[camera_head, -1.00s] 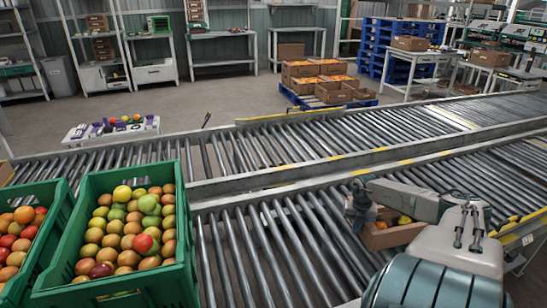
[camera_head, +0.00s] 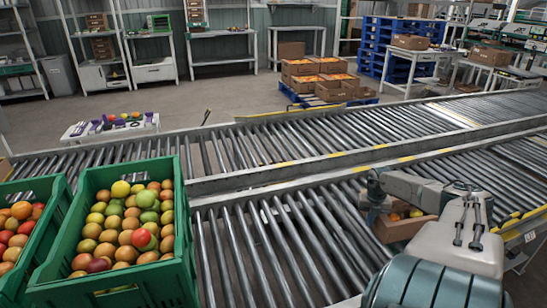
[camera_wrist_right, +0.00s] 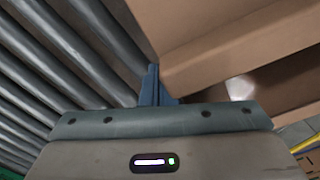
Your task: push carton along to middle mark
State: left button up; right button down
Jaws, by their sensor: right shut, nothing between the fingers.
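The brown cardboard carton (camera_head: 403,229) stands on the near roller conveyor, with some orange and yellow fruit showing inside. My right gripper (camera_head: 373,213) is low over the rollers at the carton's left side; my arm hides part of the carton. In the right wrist view the blue fingers (camera_wrist_right: 152,85) are together and empty, at the carton's lower edge, and the carton wall (camera_wrist_right: 230,42) fills the upper right. They look in contact or nearly so. Yellow marks (camera_head: 362,169) lie on the rail behind the carton; I cannot tell which one is the middle mark. My left gripper is out of view.
More yellow marking (camera_head: 515,217) is on the near rail at right. A second roller conveyor (camera_head: 250,150) runs behind. The rollers right of the carton look clear.

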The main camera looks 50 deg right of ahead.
jog(key=s+d+b, duration=0.2)
jog(key=d, duration=0.1)
jog(key=s+d+b, duration=0.1)
jog(key=d+b, duration=0.1)
jog(key=shift+d+f, duration=0.1)
jog(key=shift+f, duration=0.1)
jog(key=shift+s+d+b, duration=0.5)
jog(key=shift+d+b, duration=0.2)
jog(key=shift+b, duration=0.25)
jog(key=shift+s+d+r+b, duration=0.15)
jog(key=shift+s+d+b, duration=0.15)
jog(key=shift+d+b, duration=0.2)
jog(key=shift+r, duration=0.1)
jog(key=shift+s+d, duration=0.1)
